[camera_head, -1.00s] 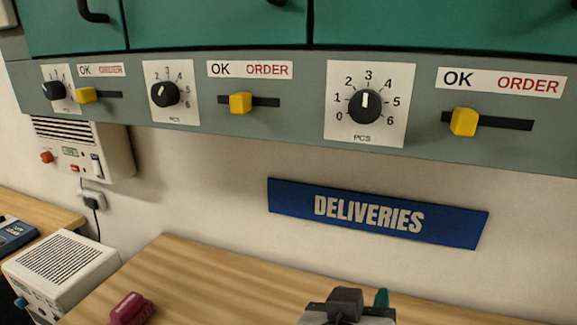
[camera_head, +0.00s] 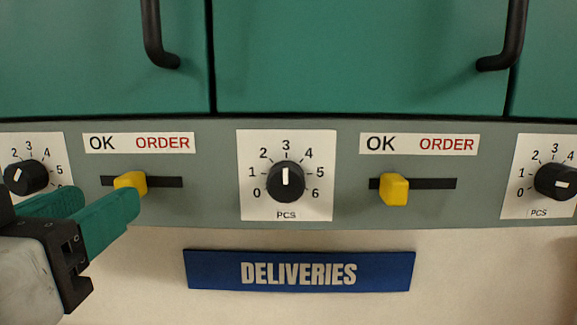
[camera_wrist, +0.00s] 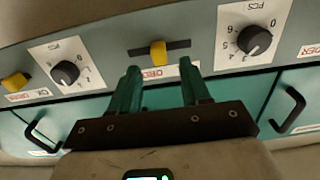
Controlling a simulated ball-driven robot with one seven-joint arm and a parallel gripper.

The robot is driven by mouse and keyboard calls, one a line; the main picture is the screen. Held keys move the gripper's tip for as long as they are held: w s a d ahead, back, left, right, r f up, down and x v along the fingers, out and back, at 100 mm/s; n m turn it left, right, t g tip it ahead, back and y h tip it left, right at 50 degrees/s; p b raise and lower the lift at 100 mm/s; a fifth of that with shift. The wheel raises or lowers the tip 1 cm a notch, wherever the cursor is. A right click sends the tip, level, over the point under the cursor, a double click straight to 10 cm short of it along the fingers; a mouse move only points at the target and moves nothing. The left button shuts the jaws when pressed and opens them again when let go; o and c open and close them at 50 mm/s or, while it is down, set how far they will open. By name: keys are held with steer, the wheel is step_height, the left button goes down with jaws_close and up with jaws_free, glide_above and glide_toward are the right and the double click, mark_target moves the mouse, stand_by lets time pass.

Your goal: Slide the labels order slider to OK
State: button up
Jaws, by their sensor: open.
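Two yellow order sliders show on the grey panel in the head view, each under an "OK ORDER" strip with OK at its left end. The left slider knob (camera_head: 130,183) stands left of its slot's middle. The right slider knob (camera_head: 394,189) also sits towards the OK side. No "labels" name is readable, so I cannot tell which is the labels slider. My gripper (camera_head: 108,198) is open and empty at the left, just below the left knob. In the wrist view, upside down, that knob (camera_wrist: 158,53) lies beyond and between my green fingertips (camera_wrist: 160,68). Contact cannot be told.
Black PCS dials (camera_head: 286,182) sit beside the sliders. Green cabinet doors with black handles (camera_head: 501,40) are above. A blue DELIVERIES sign (camera_head: 215,270) hangs on the wall below the panel. The space before the right slider is clear.

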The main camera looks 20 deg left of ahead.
steer(key=p+x, duration=0.1)
steer(key=x, duration=0.3)
steer(key=shift+w+a, duration=0.1)
steer(key=shift+w, duration=0.3)
jaws_close()
stand_by(0.4)
